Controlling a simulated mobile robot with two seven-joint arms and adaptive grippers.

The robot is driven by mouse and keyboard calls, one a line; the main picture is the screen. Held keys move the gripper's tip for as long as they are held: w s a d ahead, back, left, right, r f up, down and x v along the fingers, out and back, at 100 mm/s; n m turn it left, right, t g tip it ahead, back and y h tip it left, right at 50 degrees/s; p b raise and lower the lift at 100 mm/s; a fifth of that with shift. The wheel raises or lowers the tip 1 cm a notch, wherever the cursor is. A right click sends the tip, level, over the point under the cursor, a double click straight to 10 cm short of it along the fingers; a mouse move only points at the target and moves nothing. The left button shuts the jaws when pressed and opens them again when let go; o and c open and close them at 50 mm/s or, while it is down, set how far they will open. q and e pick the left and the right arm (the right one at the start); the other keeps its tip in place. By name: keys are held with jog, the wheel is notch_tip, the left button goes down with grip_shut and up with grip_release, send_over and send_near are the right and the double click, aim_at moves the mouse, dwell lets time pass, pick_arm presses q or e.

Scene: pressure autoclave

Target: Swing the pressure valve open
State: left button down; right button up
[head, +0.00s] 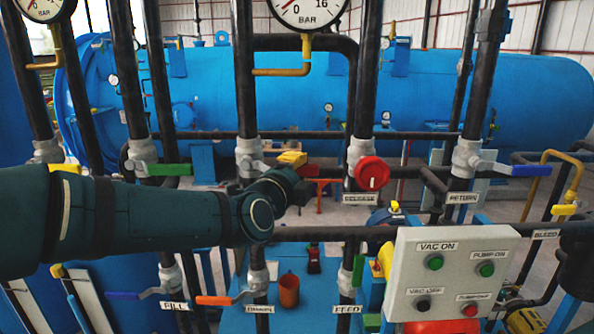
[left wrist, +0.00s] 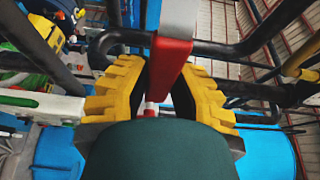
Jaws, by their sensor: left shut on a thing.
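A grey valve body (head: 249,157) sits on a black pipe under the middle gauge. My left arm comes in from the left and hides the area below it, including any label there. My left gripper (head: 292,172) is just right of this valve, one yellow finger pad showing on top. In the left wrist view, a lever with a red grip (left wrist: 168,62) and pale metal stem runs between the yellow finger pads. My left gripper (left wrist: 160,92) is shut on this red grip. In the head view the grip is largely hidden by the gripper. My right gripper is not in view.
A red round knob (head: 372,173) labelled RELEASE is close to the right. A green-handled lever (head: 169,170) is behind my arm, and a blue-handled lever (head: 530,170) is at the RETURN pipe. A grey control box (head: 450,262) stands front right. Vertical black pipes crowd the space.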

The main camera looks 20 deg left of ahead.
pick_arm(q)
jog(key=shift+r, duration=0.15)
jog(key=r+n+b, duration=0.1)
jog(key=n+b, duration=0.1)
jog(key=r+n+t, duration=0.1)
jog(key=shift+a+r+b, duration=0.25)
jog(key=shift+r+b, duration=0.05)
jog(key=shift+b, duration=0.1)
jog(key=r+n+b, duration=0.1)
jog(key=n, duration=0.1)
jog(key=a+r+n+t+y+b, duration=0.1)
jog(key=r+n, duration=0.1)
jog(key=s+a+r+n+t+b, duration=0.1)
jog(key=n, duration=0.1)
jog(key=shift+a+r, duration=0.2)
jog(key=shift+r, duration=0.05)
jog(key=s+a+r+n+y+b, duration=0.2)
jog(key=a+n+y, duration=0.5)
jog(key=n, duration=0.6)
jog(key=shift+a+r+n+t+b, duration=0.3)
jog(key=shift+r+b, duration=0.55)
jog(key=shift+b, duration=0.3)
jog(key=c, duration=0.8)
grip_release()
jog(key=shift+a+f, duration=0.1)
jog(key=shift+f, duration=0.05)
